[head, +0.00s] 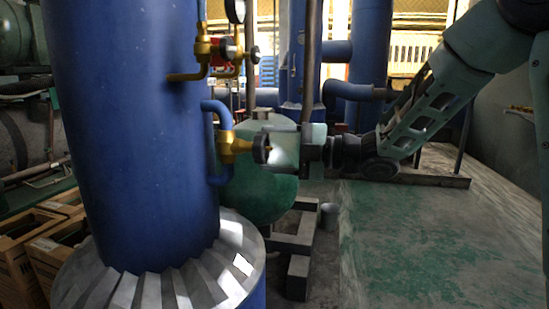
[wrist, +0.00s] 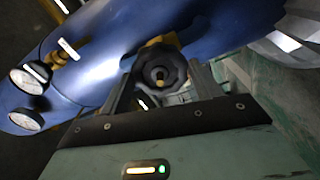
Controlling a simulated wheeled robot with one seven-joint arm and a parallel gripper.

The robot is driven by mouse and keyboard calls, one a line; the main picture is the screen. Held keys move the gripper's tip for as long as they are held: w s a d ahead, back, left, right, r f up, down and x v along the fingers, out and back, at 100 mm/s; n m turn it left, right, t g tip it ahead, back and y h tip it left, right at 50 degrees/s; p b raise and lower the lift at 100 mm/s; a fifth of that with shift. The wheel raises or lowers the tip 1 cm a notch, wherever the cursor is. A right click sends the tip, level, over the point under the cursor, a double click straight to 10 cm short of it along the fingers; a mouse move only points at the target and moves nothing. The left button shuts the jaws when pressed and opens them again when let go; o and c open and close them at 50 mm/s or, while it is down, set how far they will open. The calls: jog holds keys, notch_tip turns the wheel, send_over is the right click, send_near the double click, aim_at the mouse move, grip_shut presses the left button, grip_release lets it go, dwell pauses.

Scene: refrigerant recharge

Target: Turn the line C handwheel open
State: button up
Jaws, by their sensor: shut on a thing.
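A black lobed handwheel (head: 261,148) sits on a brass valve (head: 234,147), on a blue pipe beside the large blue vessel. No label that would name its line is readable. My gripper (head: 272,150) reaches in from the right, level with the wheel. In the wrist view the handwheel (wrist: 174,66) lies between the two fingers of my gripper (wrist: 161,76), which are shut on its rim from both sides. How far the valve is open cannot be told.
The blue vessel (head: 125,120) stands close on the left. Above is another brass valve (head: 203,48) with a gauge (head: 236,10); two gauges (wrist: 28,80) show in the wrist view. A green tank (head: 262,185) stands behind the wheel. The floor (head: 420,240) at right is clear.

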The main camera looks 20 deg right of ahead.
jog(key=shift+f+n+b, duration=0.2)
jog(key=shift+n+b, duration=0.2)
jog(key=shift+b, duration=0.2)
jog(key=shift+b, duration=0.3)
jog(key=shift+n+b, duration=0.7)
jog(key=shift+b, duration=0.15)
jog(key=n+b, duration=0.2)
jog(key=b, duration=0.1)
jog(key=shift+r+n+b, duration=0.2)
jog(key=shift+n+b, duration=0.1)
jog(key=shift+b, duration=0.1)
jog(key=shift+f+n+b, duration=0.2)
jog(key=shift+n+b, duration=0.1)
jog(key=shift+b, duration=0.45)
jog(key=n+b, duration=0.3)
jog(key=b, duration=0.2)
jog(key=shift+n+b, duration=0.3)
jog(key=shift+r+n+b, duration=0.2)
jog(key=shift+n+b, duration=0.1)
